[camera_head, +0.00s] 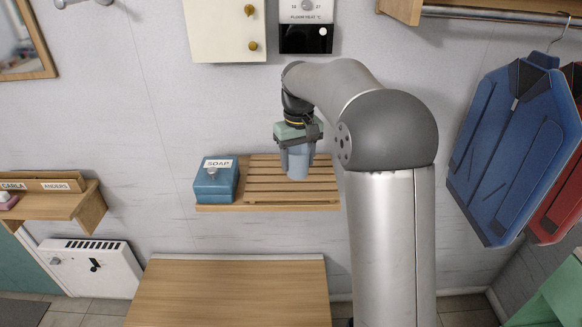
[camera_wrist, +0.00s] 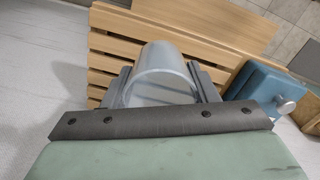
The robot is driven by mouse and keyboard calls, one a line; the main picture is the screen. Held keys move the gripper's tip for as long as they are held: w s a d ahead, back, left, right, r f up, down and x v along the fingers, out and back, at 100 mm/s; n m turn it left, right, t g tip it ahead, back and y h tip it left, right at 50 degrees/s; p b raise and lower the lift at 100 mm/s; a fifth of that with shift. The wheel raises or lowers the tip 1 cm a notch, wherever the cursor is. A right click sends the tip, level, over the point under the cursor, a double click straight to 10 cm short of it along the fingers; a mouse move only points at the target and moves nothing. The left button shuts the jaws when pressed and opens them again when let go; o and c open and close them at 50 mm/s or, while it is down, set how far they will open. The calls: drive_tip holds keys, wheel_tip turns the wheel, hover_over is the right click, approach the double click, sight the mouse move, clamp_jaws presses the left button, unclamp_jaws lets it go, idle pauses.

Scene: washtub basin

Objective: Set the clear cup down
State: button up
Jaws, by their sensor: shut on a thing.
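The clear cup (camera_head: 297,161) is a bluish see-through tumbler, held upright or nearly so over the slatted wooden rack (camera_head: 262,180) on the wall shelf. My gripper (camera_head: 298,147) is shut on the cup near its upper part. In the wrist view the cup (camera_wrist: 163,77) sits between the two dark fingers (camera_wrist: 165,88), with the rack's slats (camera_wrist: 112,45) behind it. I cannot tell whether the cup's base touches the slats.
A blue soap box (camera_head: 215,180) stands left of the rack; the wrist view shows it at right (camera_wrist: 262,85). Rack slats left of the cup are bare. A wooden bench top (camera_head: 230,290) lies below. A blue jacket (camera_head: 510,145) hangs at right.

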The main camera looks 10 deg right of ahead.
sight(292, 170)
drive_tip(key=shift+w+a+f, duration=0.2)
drive_tip(key=shift+w+f, duration=0.3)
drive_tip(key=shift+f, duration=0.1)
drive_tip(key=shift+w+a+f, duration=0.2)
drive_tip(key=shift+w+f, duration=0.3)
drive_tip(key=shift+f, duration=0.05)
drive_tip(key=f, duration=0.1)
drive_tip(key=f+p, duration=0.1)
drive_tip(key=f, duration=0.1)
drive_tip(key=shift+w+a+f, duration=0.15)
drive_tip(key=shift+w, duration=0.2)
drive_tip(key=shift+f, duration=0.35)
drive_tip(key=shift+f, duration=0.1)
drive_tip(key=o, duration=1.1)
